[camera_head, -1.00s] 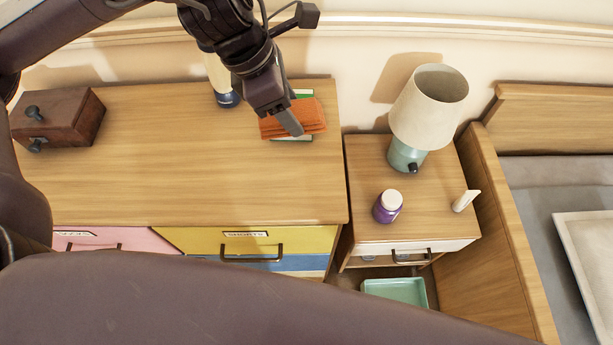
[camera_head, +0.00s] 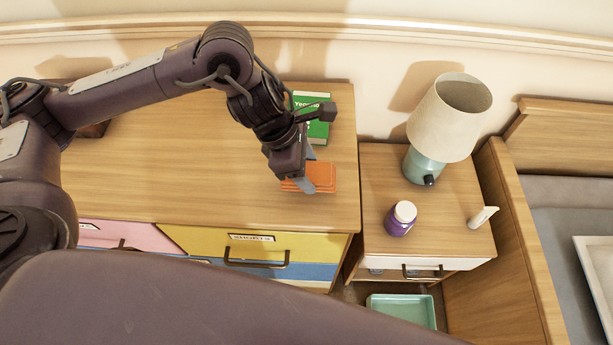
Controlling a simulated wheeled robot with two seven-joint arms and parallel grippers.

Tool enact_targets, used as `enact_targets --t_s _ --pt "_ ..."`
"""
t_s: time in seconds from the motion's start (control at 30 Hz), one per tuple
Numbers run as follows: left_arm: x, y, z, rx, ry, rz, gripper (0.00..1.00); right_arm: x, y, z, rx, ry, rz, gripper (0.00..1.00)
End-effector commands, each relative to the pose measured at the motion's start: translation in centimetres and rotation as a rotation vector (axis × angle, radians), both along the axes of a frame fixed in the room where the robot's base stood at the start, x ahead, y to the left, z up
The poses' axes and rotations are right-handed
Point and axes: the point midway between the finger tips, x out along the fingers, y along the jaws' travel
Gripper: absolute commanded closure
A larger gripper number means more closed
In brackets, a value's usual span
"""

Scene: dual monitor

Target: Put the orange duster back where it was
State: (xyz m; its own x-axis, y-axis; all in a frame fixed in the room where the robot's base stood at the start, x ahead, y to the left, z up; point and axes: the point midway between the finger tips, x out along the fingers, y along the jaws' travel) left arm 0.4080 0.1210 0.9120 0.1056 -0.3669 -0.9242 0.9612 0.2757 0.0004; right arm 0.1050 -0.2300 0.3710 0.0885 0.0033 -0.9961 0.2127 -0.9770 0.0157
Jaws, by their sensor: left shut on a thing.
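The orange duster (camera_head: 318,177) is in my left gripper (camera_head: 300,176), over the right front part of the dresser top (camera_head: 180,185). The gripper is shut on it, and the arm hides part of the fingers. I cannot tell whether the duster touches the wood or hangs just above it. My right gripper is not in view.
A nightstand (camera_head: 450,225) stands right of the dresser with a lamp (camera_head: 442,125), a purple bottle (camera_head: 401,218) and a small white object (camera_head: 483,217). A teal tray (camera_head: 402,312) is below.

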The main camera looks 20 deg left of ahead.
Motion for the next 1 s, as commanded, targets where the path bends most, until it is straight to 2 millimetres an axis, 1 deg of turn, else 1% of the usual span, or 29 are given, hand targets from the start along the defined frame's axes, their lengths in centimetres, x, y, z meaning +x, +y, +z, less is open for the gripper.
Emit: enact_targets --t_s 0.2,0.3,0.57,0.73,0.77,0.9,1.0 --pt "-0.1 0.0 -3.1 0.000 0.005 0.002 0.66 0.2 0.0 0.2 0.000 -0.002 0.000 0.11" --pt "-0.1 0.0 -4.1 0.000 0.002 0.001 0.66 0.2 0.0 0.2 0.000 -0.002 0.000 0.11" --pt "0.0 0.0 -4.3 0.000 -0.001 0.001 0.66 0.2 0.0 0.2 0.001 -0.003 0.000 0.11" --pt "0.0 0.0 -4.8 0.000 0.000 0.001 0.66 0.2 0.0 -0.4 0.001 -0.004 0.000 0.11" --pt "0.0 0.0 -4.6 0.000 -0.001 0.001 0.42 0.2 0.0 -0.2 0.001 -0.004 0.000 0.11" --pt "0.0 0.0 -4.6 0.000 0.000 0.001 0.24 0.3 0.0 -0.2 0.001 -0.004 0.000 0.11" --pt "0.0 0.0 -4.6 0.000 0.000 0.001 0.23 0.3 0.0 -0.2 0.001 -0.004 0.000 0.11"
